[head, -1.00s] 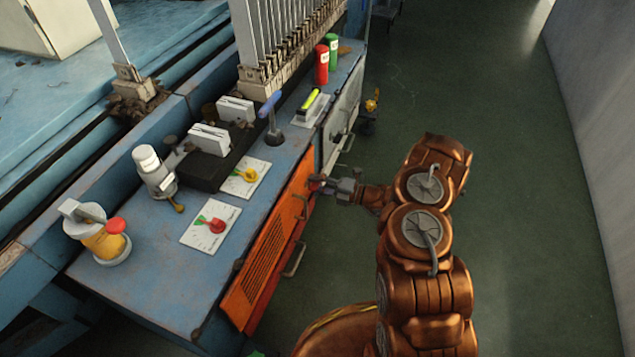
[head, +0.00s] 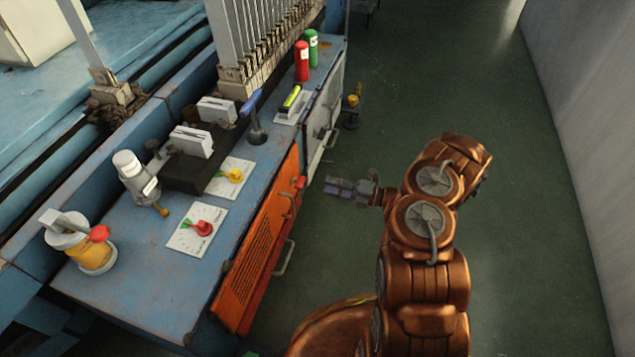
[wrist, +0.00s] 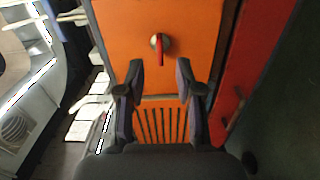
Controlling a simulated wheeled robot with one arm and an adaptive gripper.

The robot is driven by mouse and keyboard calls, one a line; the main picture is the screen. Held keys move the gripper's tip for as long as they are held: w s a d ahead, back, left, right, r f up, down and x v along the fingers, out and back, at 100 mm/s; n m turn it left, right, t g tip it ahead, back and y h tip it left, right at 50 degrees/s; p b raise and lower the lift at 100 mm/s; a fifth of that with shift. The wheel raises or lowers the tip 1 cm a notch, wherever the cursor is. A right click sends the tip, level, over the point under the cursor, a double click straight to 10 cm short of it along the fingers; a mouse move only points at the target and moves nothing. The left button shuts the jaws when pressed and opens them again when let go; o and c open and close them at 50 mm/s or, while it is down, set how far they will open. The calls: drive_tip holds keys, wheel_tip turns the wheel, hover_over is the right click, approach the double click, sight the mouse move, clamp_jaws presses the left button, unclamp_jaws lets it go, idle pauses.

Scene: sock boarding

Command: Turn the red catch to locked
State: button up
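The red catch (head: 300,183) is on the upper part of the orange door (head: 262,252) on the front of the blue bench. In the wrist view the catch (wrist: 159,46) is a narrow red lever on a round boss, standing upright in the picture. My gripper (head: 329,189) is off to the right of the catch in the head view, with a gap between them. In the wrist view my gripper (wrist: 160,68) is open and empty, its two fingers framing the space just below the catch. No lock marking is readable.
A metal handle (head: 284,258) juts from the orange door. The bench top (head: 142,262) holds a red dial knob (head: 203,228), a yellow knob (head: 234,175), a blue-handled lever (head: 252,103), and red (head: 302,62) and green (head: 312,48) cylinders. Green floor (head: 480,90) is clear beyond my arm.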

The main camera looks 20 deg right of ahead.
drive_tip(key=shift+v, duration=1.2)
drive_tip(key=shift+r, duration=0.1)
drive_tip(key=s+a+r+n+g+y+p, duration=0.1)
drive_tip(key=a+r+n+g+p, duration=0.4)
drive_tip(key=r, duration=0.6)
drive_tip(key=s+a+r+n+g+y+p, duration=0.1)
drive_tip(key=a+r+n+g+y+p, duration=0.15)
drive_tip(key=a+r+n, duration=0.75)
drive_tip(key=s+a+r+n+g+h+p, duration=0.25)
drive_tip(key=s+r+n+p, duration=0.3)
drive_tip(key=r, duration=0.45)
drive_tip(key=s+a+r+n+g+h+p, duration=0.2)
drive_tip(key=s+a+r+n+g+p, duration=0.3)
drive_tip(key=r, duration=0.5)
drive_tip(key=s+d+r+n+h+p, duration=0.2)
drive_tip(key=s+r+n+h+p, duration=0.55)
drive_tip(key=s+r, duration=0.55)
drive_tip(key=s+d+r+n+t+h+p, duration=0.2)
drive_tip(key=s+d+r+n+h+p, duration=0.4)
drive_tip(key=s+d+r+n+p, duration=0.4)
drive_tip(key=shift+s+r+t+p, duration=0.3)
drive_tip(key=shift+s+r+p, duration=0.1)
drive_tip(key=shift+s+r, duration=0.35)
